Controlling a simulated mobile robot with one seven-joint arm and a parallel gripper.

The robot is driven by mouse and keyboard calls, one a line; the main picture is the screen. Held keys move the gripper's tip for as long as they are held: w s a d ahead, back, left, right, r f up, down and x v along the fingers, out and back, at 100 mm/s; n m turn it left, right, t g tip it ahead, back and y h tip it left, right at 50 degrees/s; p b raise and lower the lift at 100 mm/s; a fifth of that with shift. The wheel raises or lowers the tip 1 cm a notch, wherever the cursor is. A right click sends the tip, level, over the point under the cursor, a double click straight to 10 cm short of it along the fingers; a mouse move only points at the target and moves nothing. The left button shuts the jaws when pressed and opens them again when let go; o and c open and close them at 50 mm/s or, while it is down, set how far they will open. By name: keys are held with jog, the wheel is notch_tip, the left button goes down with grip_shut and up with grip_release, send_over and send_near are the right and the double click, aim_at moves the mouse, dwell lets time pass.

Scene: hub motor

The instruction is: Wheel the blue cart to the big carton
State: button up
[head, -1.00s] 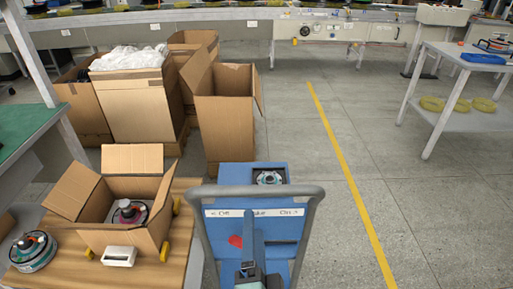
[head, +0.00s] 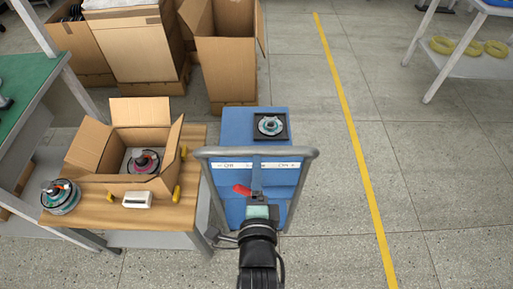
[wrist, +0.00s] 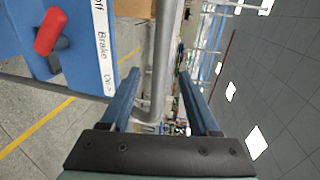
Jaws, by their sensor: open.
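The blue cart (head: 230,130) stands in the middle of the head view, with a grey tube handle (head: 312,165) at its near end. Its white label reads Off, Brake, On, and a red brake lever (head: 242,190) sits below, also seen in the wrist view (wrist: 50,31). Tall cartons stand beyond the cart; the right one (head: 226,65) is open, the left one (head: 130,50) is wider.
A wooden table (head: 165,215) with an open small carton (head: 150,180) and a motor part (head: 60,197) stands close on the cart's left. A dark tray (head: 270,126) with a part lies on the cart. Floor right of it is clear, with a yellow line (head: 352,140).

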aim_at(257, 151)
jog(key=w, duration=0.3)
jog(key=w+f, duration=0.1)
jog(key=w, duration=0.3)
jog(key=shift+w+f, duration=0.2)
grip_shut()
dwell(1.2)
